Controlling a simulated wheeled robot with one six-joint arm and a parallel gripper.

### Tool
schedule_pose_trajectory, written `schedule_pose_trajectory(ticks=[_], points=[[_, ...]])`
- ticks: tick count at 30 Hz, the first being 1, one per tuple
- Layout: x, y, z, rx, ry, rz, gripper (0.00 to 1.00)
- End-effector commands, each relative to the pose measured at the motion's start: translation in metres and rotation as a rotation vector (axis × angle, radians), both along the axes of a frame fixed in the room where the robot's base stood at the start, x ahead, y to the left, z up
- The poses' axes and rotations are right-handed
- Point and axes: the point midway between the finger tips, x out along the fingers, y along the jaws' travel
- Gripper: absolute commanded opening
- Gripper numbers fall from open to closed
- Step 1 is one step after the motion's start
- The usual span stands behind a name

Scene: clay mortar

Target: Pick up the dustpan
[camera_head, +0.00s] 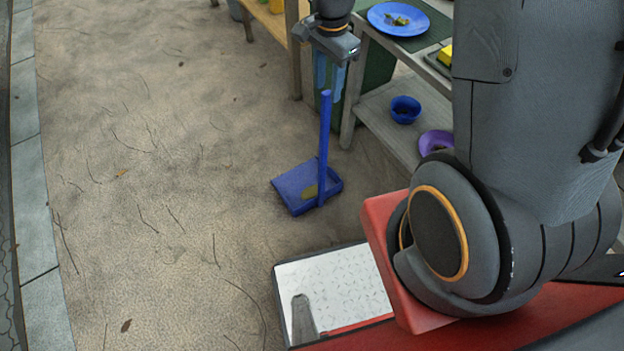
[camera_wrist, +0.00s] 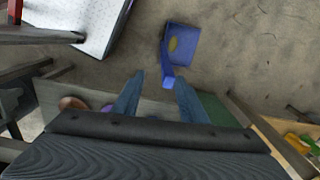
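The blue dustpan (camera_head: 295,188) stands on the sandy ground with its long handle (camera_head: 325,140) upright. A yellow-brown patch shows in its pan. In the wrist view the dustpan (camera_wrist: 186,47) is beyond my fingertips, and its handle's top end lies roughly in line with the gap between them. My gripper (camera_head: 330,92) hangs pointing down above the handle's top; its two bluish fingers are apart. The wrist view also shows the fingers of my gripper (camera_wrist: 160,78) spread with nothing gripped. I cannot tell the exact height gap between fingertips and handle.
A shelf table (camera_head: 375,118) stands right of the handle, with a blue plate (camera_head: 380,14) on top and a blue bowl (camera_head: 405,108) and a purple bowl (camera_head: 436,141) below. A dark green bin (camera_head: 378,68) is behind my gripper. Open sandy ground (camera_head: 170,200) lies to the left.

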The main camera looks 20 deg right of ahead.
Motion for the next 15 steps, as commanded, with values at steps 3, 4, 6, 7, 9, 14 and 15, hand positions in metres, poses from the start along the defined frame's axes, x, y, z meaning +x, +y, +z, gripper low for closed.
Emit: schedule_pose_trajectory(ticks=[3,4,6,7,9,14,15], points=[[0.008,-0.001,-0.020,0.000,0.009,-0.068,0.39],[0.009,-0.001,-0.022,-0.001,0.008,-0.074,0.39],[0.011,-0.001,-0.026,0.000,0.007,-0.072,0.39],[0.011,-0.002,-0.028,0.000,0.006,-0.073,0.39],[0.012,-0.004,-0.033,0.000,0.006,-0.076,0.39],[0.015,-0.005,-0.043,0.000,0.006,-0.077,0.39],[0.016,-0.005,-0.046,0.000,0.006,-0.077,0.39]])
